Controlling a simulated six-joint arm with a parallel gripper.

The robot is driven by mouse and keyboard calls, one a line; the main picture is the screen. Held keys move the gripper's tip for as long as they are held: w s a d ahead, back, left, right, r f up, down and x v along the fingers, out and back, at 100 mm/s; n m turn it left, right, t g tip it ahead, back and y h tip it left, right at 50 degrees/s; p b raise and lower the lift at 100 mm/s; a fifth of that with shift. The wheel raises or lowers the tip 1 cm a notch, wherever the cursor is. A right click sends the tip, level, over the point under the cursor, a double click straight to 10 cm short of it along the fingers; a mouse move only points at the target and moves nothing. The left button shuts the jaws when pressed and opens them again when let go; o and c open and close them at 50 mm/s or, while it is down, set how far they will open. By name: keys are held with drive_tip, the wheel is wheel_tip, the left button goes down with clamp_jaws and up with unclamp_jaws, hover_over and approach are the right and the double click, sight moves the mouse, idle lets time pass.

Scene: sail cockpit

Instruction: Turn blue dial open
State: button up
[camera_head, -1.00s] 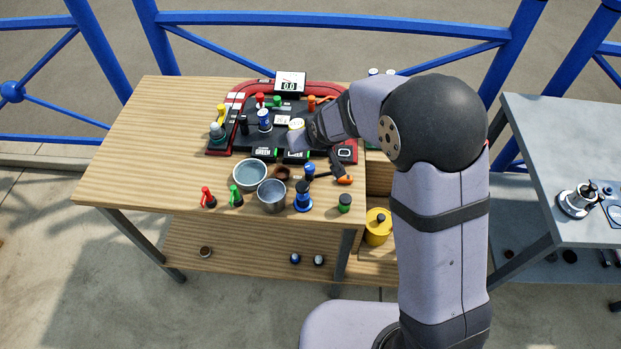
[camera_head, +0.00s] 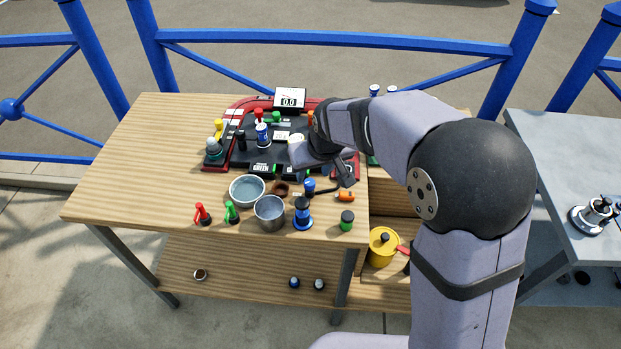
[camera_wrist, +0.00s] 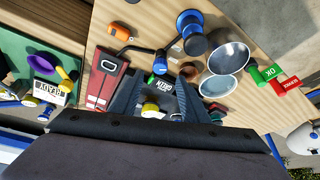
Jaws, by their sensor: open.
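I cannot tell for sure which blue part is the dial. A small blue-topped knob with a dark handle (camera_head: 309,185) stands at the console's front edge; in the wrist view the knob (camera_wrist: 160,64) shows just beyond my fingertips. A larger blue winch-like piece (camera_head: 302,214) stands nearer the table's front; it also shows in the wrist view (camera_wrist: 194,36). A blue and white cylinder (camera_head: 262,136) stands on the console. My gripper (camera_wrist: 158,88) is open, its two fingers apart over the console, with a yellow-and-white cylinder (camera_wrist: 151,109) visible between them.
The black and red console (camera_head: 240,165) carries several knobs and a small display (camera_head: 289,98). Two metal bowls (camera_head: 247,190) and red (camera_head: 202,213) and green (camera_head: 232,211) handles stand in front. A green-topped knob (camera_head: 347,220) is at the right. The left tabletop is clear.

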sight(310, 182)
drive_tip(key=shift+p+x, duration=0.65)
drive_tip(key=shift+x, duration=2.45)
clamp_jaws()
drive_tip(key=c, duration=1)
unclamp_jaws()
drive_tip(key=shift+n+b, duration=0.3)
drive_tip(key=shift+n, duration=0.1)
drive_tip(key=n+b, duration=0.1)
drive_tip(key=n+y+b, duration=0.1)
drive_tip(key=b, duration=0.1)
drive_tip(key=n+b, duration=0.2)
drive_tip(key=shift+w+d+f+g+y, duration=0.2)
drive_tip(key=shift+f+g+y, duration=0.1)
drive_tip(key=shift+g, duration=0.1)
drive_tip(key=shift+r+n+g+y+b, duration=0.2)
drive_tip(key=shift+n+g+b, duration=0.15)
drive_tip(key=shift+n+b, duration=0.55)
drive_tip(key=shift+r+n+g+y+b, duration=0.15)
drive_tip(key=shift+n+g+b, duration=0.35)
drive_tip(key=shift+n, duration=0.6)
